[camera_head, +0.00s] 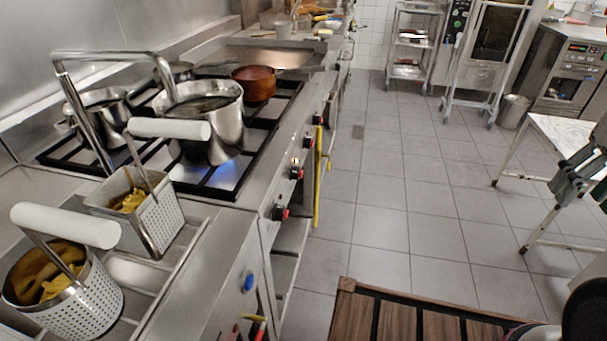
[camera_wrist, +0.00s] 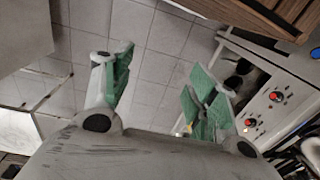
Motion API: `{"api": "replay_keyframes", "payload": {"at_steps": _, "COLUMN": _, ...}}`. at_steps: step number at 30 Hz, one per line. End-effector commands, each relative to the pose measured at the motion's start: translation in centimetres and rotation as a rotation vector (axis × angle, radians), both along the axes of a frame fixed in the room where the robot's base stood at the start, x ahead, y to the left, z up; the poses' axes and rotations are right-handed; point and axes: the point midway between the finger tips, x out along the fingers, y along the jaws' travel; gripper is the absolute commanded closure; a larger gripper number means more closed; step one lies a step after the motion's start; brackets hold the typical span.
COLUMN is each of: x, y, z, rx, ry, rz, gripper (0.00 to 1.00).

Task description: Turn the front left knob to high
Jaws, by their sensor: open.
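The stove's front panel carries a row of black-and-red knobs. The nearest knob (camera_head: 280,213) is at the panel's near end, with a second knob (camera_head: 296,173) and a third knob (camera_head: 308,142) farther along. Two knobs also show at the right of the wrist view, a lower one (camera_wrist: 250,122) and an upper one (camera_wrist: 276,95). I cannot tell which burner each serves, and their settings are too small to read. My gripper (camera_head: 574,172) is at the right edge of the head view, well apart from the stove. In the wrist view my gripper (camera_wrist: 160,72) is open and empty, its green-padded fingers spread.
A large steel pot (camera_head: 205,120) stands on the stove with a blue flame below it. Two fryer baskets (camera_head: 75,300) with handles stand in front of the stove. A yellow rail (camera_head: 318,175) runs upright beside the panel. Tiled floor (camera_head: 390,220) lies clear between stove and gripper.

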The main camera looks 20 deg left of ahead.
Motion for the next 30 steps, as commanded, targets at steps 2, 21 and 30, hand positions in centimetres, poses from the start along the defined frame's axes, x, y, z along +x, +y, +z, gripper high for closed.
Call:
{"api": "replay_keyframes", "payload": {"at_steps": 2, "x": 1.4, "y": 1.9, "z": -2.2, "rx": 0.034, "ry": 0.105, "rz": -0.008, "gripper": 0.42}}
{"api": "replay_keyframes", "payload": {"at_steps": 21, "x": 6.5, "y": 26.7, "z": -23.0, "rx": 0.444, "ry": 0.899, "rz": -0.522, "gripper": 0.42}}
{"api": "replay_keyframes", "payload": {"at_steps": 30, "x": 11.9, "y": 39.4, "z": -31.2, "rx": 0.771, "ry": 1.147, "rz": -0.928, "gripper": 0.42}}
